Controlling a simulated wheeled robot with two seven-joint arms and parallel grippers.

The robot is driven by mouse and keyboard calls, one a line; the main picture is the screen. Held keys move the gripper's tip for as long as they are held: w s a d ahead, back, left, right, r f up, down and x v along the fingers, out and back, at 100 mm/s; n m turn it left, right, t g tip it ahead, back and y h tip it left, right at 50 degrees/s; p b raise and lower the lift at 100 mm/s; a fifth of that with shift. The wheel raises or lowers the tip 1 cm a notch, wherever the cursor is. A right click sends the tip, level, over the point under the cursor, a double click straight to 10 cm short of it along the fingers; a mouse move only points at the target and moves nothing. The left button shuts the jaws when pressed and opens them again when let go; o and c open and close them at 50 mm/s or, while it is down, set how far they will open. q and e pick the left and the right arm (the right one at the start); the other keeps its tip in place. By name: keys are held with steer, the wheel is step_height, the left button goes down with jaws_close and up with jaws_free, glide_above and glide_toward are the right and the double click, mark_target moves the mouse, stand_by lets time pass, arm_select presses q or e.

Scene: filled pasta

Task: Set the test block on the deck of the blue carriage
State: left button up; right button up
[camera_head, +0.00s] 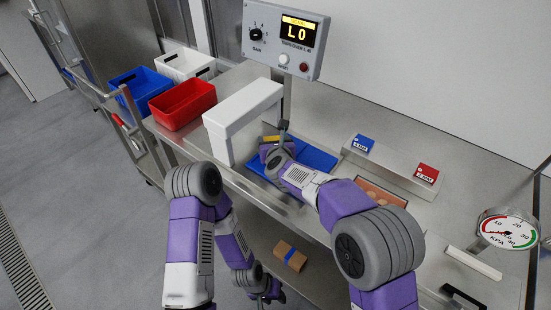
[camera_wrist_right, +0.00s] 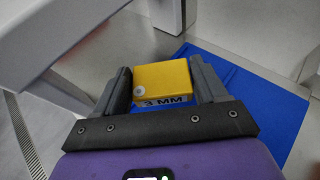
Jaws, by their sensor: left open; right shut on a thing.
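The yellow test block (camera_wrist_right: 165,80), marked 3 MM, is between the fingers of my right gripper (camera_wrist_right: 165,88), which is shut on it. In the head view a small part of the yellow block (camera_head: 270,138) shows at my right gripper (camera_head: 272,148). The blue carriage (camera_head: 317,158) lies flat on the steel counter, under and beside that gripper; its blue deck (camera_wrist_right: 245,92) also shows beyond the block in the right wrist view. I cannot tell whether the block touches the deck. My left gripper (camera_head: 266,295) is open, low beside the counter, near a cardboard box.
A white tunnel housing (camera_head: 240,112) stands left of the carriage, under a display panel (camera_head: 285,38) reading LO. Red (camera_head: 182,103) and blue (camera_head: 140,86) bins stand further left. Blue (camera_head: 361,145) and red (camera_head: 426,173) blocks sit on a ledge. The cardboard box (camera_head: 290,257) lies lower down.

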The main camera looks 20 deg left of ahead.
steer(key=shift+f+b, duration=1.15)
steer(key=shift+f, duration=1.8)
steer(key=shift+f, duration=0.15)
steer(key=o, duration=0.8)
steer(key=shift+c, duration=0.2)
steer(key=shift+s+d+r, duration=0.1)
steer(key=shift+s+r, duration=0.1)
steer(key=shift+r, duration=0.1)
steer(key=v, duration=1.1)
steer(key=shift+s+d+p, duration=0.2)
steer(key=shift+s+p, duration=0.05)
steer(key=shift+p, duration=0.05)
